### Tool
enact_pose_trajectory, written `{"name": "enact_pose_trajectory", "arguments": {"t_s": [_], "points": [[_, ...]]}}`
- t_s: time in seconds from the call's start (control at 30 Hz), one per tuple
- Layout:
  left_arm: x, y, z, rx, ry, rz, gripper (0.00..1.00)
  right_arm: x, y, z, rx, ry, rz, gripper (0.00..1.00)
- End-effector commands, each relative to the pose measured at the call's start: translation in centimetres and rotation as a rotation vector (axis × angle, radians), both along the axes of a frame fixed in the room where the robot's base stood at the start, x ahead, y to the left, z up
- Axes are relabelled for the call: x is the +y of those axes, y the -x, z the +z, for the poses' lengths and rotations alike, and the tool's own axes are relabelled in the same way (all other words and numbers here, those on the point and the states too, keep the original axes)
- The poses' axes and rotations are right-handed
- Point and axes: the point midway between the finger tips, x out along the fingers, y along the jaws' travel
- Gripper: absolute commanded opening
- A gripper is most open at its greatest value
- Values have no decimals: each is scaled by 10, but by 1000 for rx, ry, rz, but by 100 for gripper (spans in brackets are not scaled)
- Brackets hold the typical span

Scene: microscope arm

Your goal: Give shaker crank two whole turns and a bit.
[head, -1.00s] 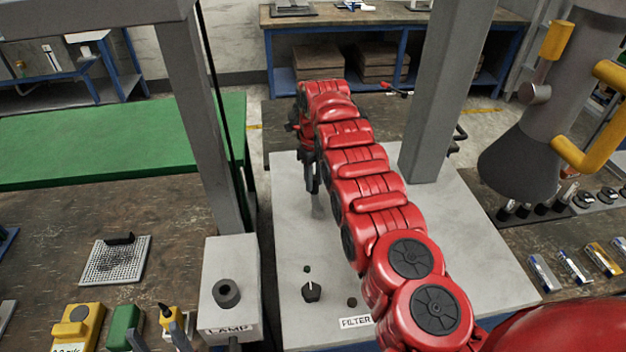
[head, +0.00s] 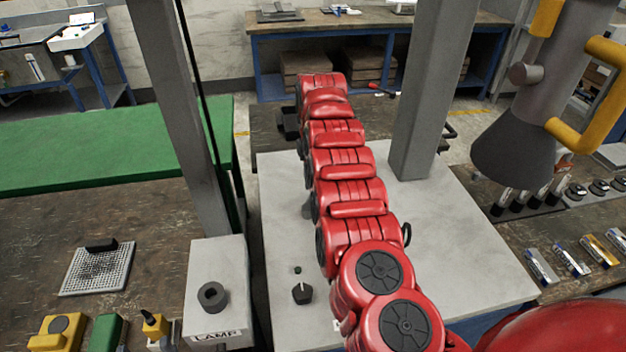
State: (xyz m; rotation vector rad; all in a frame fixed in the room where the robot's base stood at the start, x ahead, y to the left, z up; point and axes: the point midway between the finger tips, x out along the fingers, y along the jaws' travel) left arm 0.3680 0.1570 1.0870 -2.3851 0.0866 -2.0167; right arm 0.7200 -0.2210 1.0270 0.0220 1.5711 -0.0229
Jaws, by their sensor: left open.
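My red arm reaches from the lower right up over the grey-white bench top (head: 460,240). I cannot pick out the shaker crank for certain. A thin dark rod with a red end (head: 381,90) shows just behind the arm's far end. A black hooked piece (head: 406,234) shows at the arm's right edge. My right gripper is not in view.
A grey post (head: 430,110) stands right of the arm, another (head: 178,110) to its left. The lamp box (head: 216,270) and a dark knob (head: 302,294) are at front left. A grey cone-shaped housing with yellow handles (head: 512,150) hangs at right. The bench top's right part is clear.

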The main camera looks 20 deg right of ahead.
Motion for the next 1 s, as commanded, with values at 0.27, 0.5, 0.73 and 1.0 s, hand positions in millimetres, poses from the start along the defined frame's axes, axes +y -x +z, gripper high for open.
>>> {"name": "enact_pose_trajectory", "arguments": {"t_s": [0.27,0.5,0.73,1.0], "points": [[0,0,-1,0,0,0,60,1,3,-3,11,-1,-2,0],[0,0,-1,0,0,0,60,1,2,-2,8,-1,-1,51],[0,0,0,0,0,0,60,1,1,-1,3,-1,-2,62],[0,0,-1,0,0,0,60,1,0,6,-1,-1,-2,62]]}}
